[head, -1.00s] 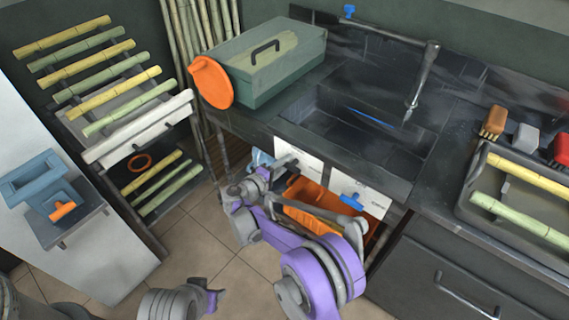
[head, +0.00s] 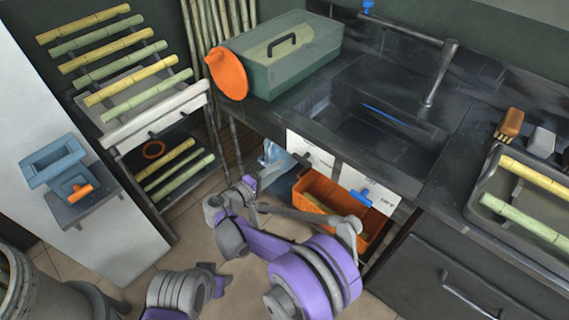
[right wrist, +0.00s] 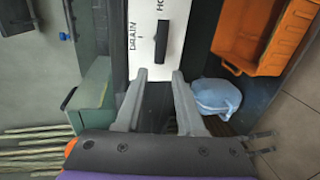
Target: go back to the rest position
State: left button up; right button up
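My right gripper (head: 272,174) is in front of the sink cabinet, left of the white valve panel (head: 318,152). In the right wrist view its two fingers (right wrist: 160,76) stand apart with nothing between them, in front of the panel's lower edge. The panel carries a black lever (right wrist: 161,44) and the printed words DRAIN and HO-, the latter cut off. Only a grey and purple part of my left arm shows at the lower left of the head view; its fingers cannot be seen.
An orange crate (head: 309,188) and a pale blue bag (right wrist: 217,97) sit under the sink. A blue lever (head: 362,197) sticks out of the panel. A green box (head: 283,68) stands on the counter; a cane rack (head: 152,130) stands left. Tiled floor is partly clear.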

jog(key=shift+s+a, duration=0.15)
jog(key=shift+s, duration=0.15)
jog(key=s+d+r+m+g+y, duration=0.25)
jog(key=s+d, duration=0.25)
jog(key=d, duration=0.6)
jog(key=s+d+r+m+g+y, duration=0.15)
jog(key=s+d+g, duration=0.35)
jog(key=d, duration=0.6)
jog(key=s+d+f+m+y, duration=0.1)
jog(key=s+d+m+y, duration=0.2)
jog(key=s, duration=0.9)
jog(key=s+d+f+m+y, duration=0.15)
jog(key=s+m, duration=0.25)
jog(key=s, duration=0.7)
pick_arm(q)
notch_tip(320, 180, up, 19)
jog(key=w+p, duration=0.2)
jog(key=p, duration=1.4)
jog(key=shift+f+t+p, duration=0.2)
jog(key=shift+t+p, duration=0.1)
jog(key=shift+t, duration=0.1)
pick_arm(e)
notch_tip(320, 180, up, 18)
jog(key=w, duration=0.2)
jog(key=shift+w+a+r+y, duration=0.2)
jog(key=shift+a+r+y, duration=0.05)
jog(key=shift+y, duration=0.1)
